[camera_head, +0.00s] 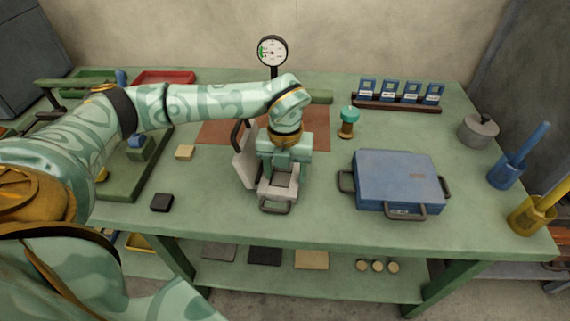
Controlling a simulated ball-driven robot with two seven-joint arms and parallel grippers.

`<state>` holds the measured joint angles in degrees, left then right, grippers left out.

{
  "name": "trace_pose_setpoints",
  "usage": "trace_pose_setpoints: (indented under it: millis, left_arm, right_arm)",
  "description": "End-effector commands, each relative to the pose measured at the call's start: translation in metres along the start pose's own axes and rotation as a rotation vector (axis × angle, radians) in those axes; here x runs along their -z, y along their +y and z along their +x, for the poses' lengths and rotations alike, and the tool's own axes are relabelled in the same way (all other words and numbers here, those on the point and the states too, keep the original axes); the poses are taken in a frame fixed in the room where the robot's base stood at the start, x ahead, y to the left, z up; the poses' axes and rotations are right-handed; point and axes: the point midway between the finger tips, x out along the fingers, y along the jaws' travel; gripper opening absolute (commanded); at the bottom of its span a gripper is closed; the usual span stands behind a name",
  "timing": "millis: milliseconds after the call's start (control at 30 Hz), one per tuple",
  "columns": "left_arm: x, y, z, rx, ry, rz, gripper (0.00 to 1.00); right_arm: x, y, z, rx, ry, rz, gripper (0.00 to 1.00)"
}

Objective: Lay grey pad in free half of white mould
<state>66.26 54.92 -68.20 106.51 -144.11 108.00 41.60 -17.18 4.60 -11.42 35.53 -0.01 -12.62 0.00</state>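The white mould (264,190) stands open near the front middle of the table. Its pale lid (245,157) stands up on the left side, and a grey handle is at its front. My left gripper (281,172) points down over the mould's base, at its back part. The fingers are small and partly merge with the mould, so I cannot tell whether they are open or hold something. I cannot make out a grey pad in or at the mould; the gripper hides part of the inside. My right gripper is not in view.
A dark pad (162,202) and a beige pad (185,152) lie left of the mould. A closed blue case (398,180) is on the right, with a teal-topped stamp (348,121) behind. A gauge (272,52) stands at the back. Flat sheets, one grey (219,252), lie on the lower shelf.

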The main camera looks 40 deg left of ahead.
Motion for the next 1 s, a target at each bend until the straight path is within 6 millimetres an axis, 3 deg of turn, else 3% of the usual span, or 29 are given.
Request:
trace_pose_setpoints:
  millis: [333, 467, 800, 1000]
  left_arm:
    - [0.002, 0.004, 0.005, -0.012, 0.009, -0.005, 0.63]
    - [0.001, 0.004, -0.007, -0.011, 0.006, -0.005, 0.63]
    - [0.001, 0.0, -0.099, -0.001, -0.005, -0.002, 0.63]
    - [0.001, -0.001, -0.143, -0.001, -0.005, -0.001, 0.63]
  right_arm:
    - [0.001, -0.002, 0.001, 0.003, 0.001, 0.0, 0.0]
    - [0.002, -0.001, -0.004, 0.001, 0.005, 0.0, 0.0]
    - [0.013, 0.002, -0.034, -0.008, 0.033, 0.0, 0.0]
    - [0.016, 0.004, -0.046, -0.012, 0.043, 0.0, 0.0]
